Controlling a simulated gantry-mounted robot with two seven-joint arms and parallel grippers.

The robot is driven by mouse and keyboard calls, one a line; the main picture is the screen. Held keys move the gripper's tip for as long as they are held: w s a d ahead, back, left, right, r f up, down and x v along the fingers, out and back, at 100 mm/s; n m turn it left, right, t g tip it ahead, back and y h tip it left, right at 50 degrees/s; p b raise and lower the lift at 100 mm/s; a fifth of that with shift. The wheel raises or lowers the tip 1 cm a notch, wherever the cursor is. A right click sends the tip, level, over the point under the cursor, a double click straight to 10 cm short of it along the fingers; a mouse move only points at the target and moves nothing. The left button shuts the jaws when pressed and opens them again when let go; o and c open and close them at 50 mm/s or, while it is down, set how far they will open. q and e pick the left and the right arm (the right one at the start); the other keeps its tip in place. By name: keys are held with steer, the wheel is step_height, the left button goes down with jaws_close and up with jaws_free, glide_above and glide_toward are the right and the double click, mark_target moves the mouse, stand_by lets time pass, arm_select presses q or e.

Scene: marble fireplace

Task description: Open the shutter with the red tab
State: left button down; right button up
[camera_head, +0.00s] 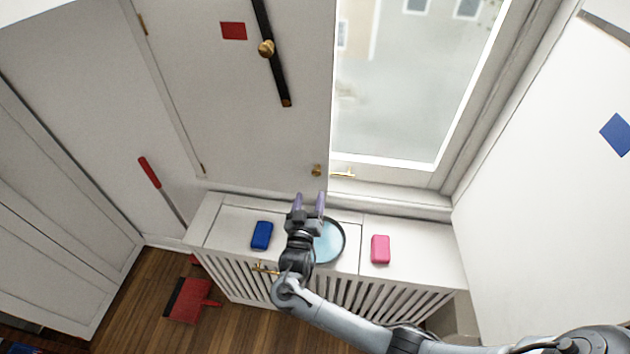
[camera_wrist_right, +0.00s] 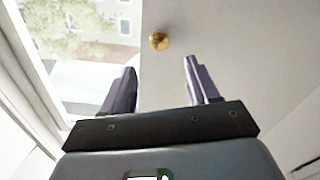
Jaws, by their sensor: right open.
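The shutter with the red tab (camera_head: 233,31) is a white panel (camera_head: 240,130) standing across the left part of the window in the head view. It carries a black bar with a brass knob (camera_head: 266,48), and a small brass knob (camera_head: 317,170) sits near its lower right edge. My right gripper (camera_head: 309,197) is open and empty, just below this small knob in the head view. In the right wrist view the small knob (camera_wrist_right: 159,41) shows ahead, between and beyond the open fingers (camera_wrist_right: 160,85), apart from them. My left gripper is not in view.
A white slatted cabinet (camera_head: 410,228) below the window holds a blue block (camera_head: 262,235), a round pale-blue dish (camera_head: 328,240) and a pink block (camera_head: 380,249). A white panel with a blue tab (camera_head: 617,134) stands at right. A red dustpan (camera_head: 188,300) lies on the floor.

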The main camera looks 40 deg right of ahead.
mark_target(316, 174)
steer(key=x, duration=0.9)
steer(key=shift+b, duration=0.3)
jaws_close()
